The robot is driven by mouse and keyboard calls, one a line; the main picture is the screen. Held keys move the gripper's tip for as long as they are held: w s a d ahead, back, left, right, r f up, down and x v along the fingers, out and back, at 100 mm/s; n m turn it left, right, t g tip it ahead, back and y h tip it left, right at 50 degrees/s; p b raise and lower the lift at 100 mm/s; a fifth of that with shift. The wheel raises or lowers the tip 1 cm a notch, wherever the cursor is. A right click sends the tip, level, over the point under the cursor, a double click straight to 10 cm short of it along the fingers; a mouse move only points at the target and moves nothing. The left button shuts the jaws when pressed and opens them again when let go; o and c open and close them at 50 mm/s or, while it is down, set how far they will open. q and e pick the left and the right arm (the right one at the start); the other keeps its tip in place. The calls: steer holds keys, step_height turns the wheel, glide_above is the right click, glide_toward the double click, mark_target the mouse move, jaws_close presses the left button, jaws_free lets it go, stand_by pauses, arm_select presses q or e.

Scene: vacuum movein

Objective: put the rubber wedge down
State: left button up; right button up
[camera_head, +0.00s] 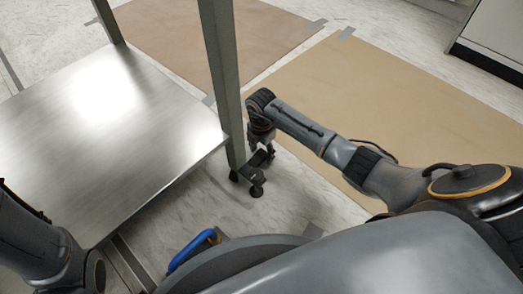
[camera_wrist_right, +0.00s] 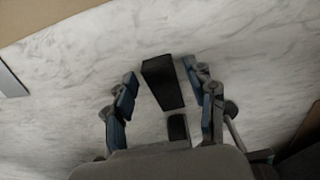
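The black rubber wedge (camera_wrist_right: 163,82) lies between the two fingers of my right gripper (camera_wrist_right: 160,83) in the right wrist view. Marble floor shows in a gap on each side of it, so the fingers stand open around it without gripping it. It appears to be at the floor, but its exact height is hard to tell. In the head view my right gripper (camera_head: 261,142) points down beside the foot of a metal table leg, and the wedge is hard to separate from the dark fingers there. My left arm shows at the lower left; its gripper is out of view.
A steel table (camera_head: 105,125) stands at the left, its leg (camera_head: 222,75) and black caster (camera_head: 256,190) close to my right gripper. Flat tan sheets (camera_head: 390,95) are taped to the floor behind. A blue handle (camera_head: 192,250) shows at the bottom.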

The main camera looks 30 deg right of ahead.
mark_target(262, 153)
step_height(262, 153, up, 12)
steer(key=p, duration=0.8)
steer(key=shift+r, duration=0.15)
